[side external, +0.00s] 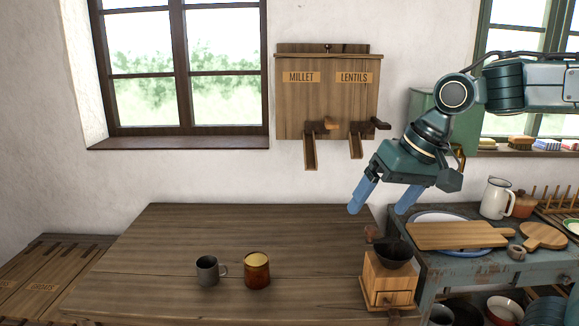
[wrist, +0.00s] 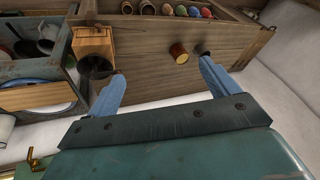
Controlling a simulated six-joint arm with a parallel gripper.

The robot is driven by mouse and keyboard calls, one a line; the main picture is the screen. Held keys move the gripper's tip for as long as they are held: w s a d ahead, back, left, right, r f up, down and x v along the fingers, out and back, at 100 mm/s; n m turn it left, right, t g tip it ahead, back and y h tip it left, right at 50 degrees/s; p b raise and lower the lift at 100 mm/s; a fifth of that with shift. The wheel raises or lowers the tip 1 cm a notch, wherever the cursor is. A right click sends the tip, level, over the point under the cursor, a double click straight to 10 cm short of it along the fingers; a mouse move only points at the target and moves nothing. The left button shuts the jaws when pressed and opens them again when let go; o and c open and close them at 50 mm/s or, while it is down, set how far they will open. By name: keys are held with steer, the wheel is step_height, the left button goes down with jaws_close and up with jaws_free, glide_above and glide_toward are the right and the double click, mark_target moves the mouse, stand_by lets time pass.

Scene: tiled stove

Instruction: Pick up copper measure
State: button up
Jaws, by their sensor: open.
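The copper measure (side external: 256,271) appears to be the upright reddish-brown cylinder with a pale yellow top on the wooden table. It also shows in the wrist view (wrist: 179,53), between my finger directions and beyond them. A grey mug (side external: 207,271) stands just left of it, handle toward it; in the wrist view the mug (wrist: 202,47) sits close to one fingertip. My gripper (side external: 380,206) is open and empty, its blue fingers pointing down-left. It hangs in the air above the table's right end, up and right of the measure, touching nothing.
A coffee grinder (side external: 388,278) with a dark bowl stands at the table's right end, below my gripper. A blue side table (side external: 440,270) holds boards, a plate and a white jug (side external: 496,198). A millet and lentils dispenser (side external: 328,95) hangs behind.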

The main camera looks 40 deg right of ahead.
steer(key=w+m, duration=0.4)
steer(key=w, duration=0.6)
steer(key=m+g+y, duration=0.3)
steer(key=m, duration=1.1)
glide_above(261, 254)
steer(key=s+d, duration=0.2)
steer(key=s, duration=0.1)
step_height(261, 254, down, 21)
steer(key=shift+w+a, duration=0.1)
steer(key=shift+w, duration=0.05)
steer(key=shift+f, duration=0.1)
steer(key=shift+n, duration=0.3)
steer(key=shift+x, duration=4.25)
steer(key=shift+a, duration=0.15)
